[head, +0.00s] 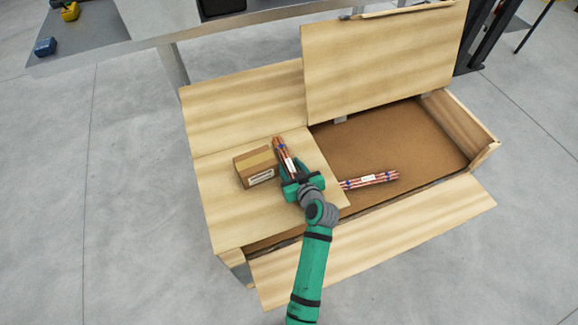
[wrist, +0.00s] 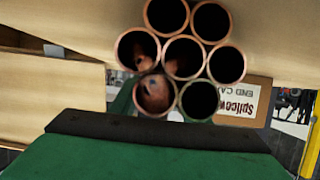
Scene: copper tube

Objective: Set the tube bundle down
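A bundle of copper tubes (head: 286,158) with blue bands and a white label is at my gripper (head: 294,180), over the closed wooden lid panel of the crate. In the wrist view the open round ends of the tubes (wrist: 182,57) face the camera. My gripper looks shut on this bundle, though its fingertips are mostly hidden. I cannot tell whether the bundle touches the panel (head: 225,215). A second tube bundle (head: 370,180) lies inside the open part of the crate, to the right of my gripper.
A cardboard box (head: 256,167) stands on the panel just left of the held bundle; its label shows upside down in the wrist view (wrist: 236,100). The crate's brown floor (head: 385,135) is mostly bare. A raised lid (head: 385,60) stands behind it, and a front flap (head: 400,235) lies folded out.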

